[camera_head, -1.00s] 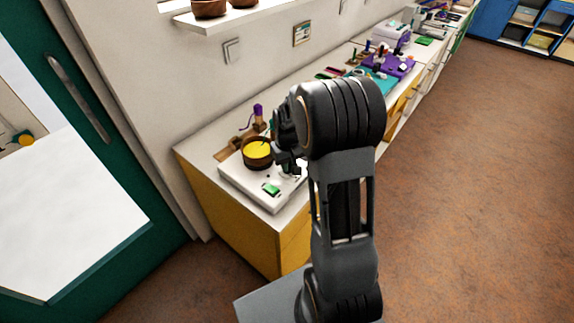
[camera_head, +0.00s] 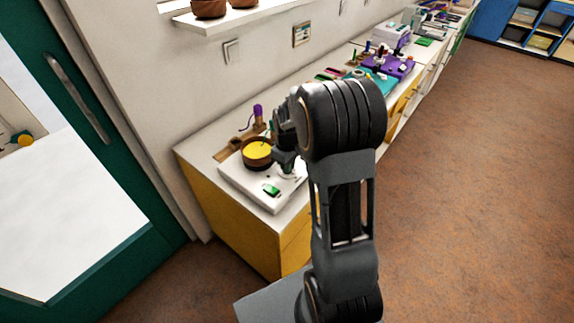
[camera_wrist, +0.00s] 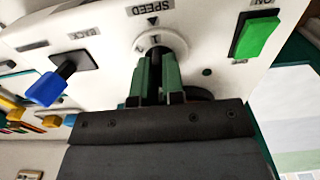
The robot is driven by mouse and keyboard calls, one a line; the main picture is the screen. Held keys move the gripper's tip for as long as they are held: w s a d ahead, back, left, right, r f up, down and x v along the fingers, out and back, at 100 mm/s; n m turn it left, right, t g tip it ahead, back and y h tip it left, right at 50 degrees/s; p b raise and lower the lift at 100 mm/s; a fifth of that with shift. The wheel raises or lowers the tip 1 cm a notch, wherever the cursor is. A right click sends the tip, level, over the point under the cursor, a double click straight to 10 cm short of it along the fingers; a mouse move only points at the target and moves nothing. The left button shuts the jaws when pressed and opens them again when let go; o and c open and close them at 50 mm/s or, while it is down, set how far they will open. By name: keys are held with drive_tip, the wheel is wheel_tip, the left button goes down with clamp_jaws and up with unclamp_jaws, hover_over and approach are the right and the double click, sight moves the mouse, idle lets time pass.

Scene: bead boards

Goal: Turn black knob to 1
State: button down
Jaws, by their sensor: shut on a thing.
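The black knob (camera_wrist: 157,53) sits in a white round dial (camera_wrist: 165,38) under the label SPEED on a white machine in the wrist view. A small black triangle marks the panel beside the dial. My gripper (camera_wrist: 157,70) has its two green-faced fingers shut on the knob, which is mostly hidden between them. The dial's figures are too small or covered to read fully. In the head view the white machine (camera_head: 238,178) stands on the near counter end, and my gripper (camera_head: 286,168) is over its right part, partly hidden by my arm.
A green rocker switch (camera_wrist: 255,36) labelled ON lies right of the knob; a blue lever (camera_wrist: 48,86) by the label BACK lies left. A brown bowl with yellow inside (camera_head: 257,153) stands on the machine. A purple-topped tool (camera_head: 258,112) stands behind it.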

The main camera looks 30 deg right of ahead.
drive_tip(key=c, duration=1.2)
unclamp_jaws()
wheel_tip(320, 180, up, 14)
drive_tip(key=shift+f, duration=0.1)
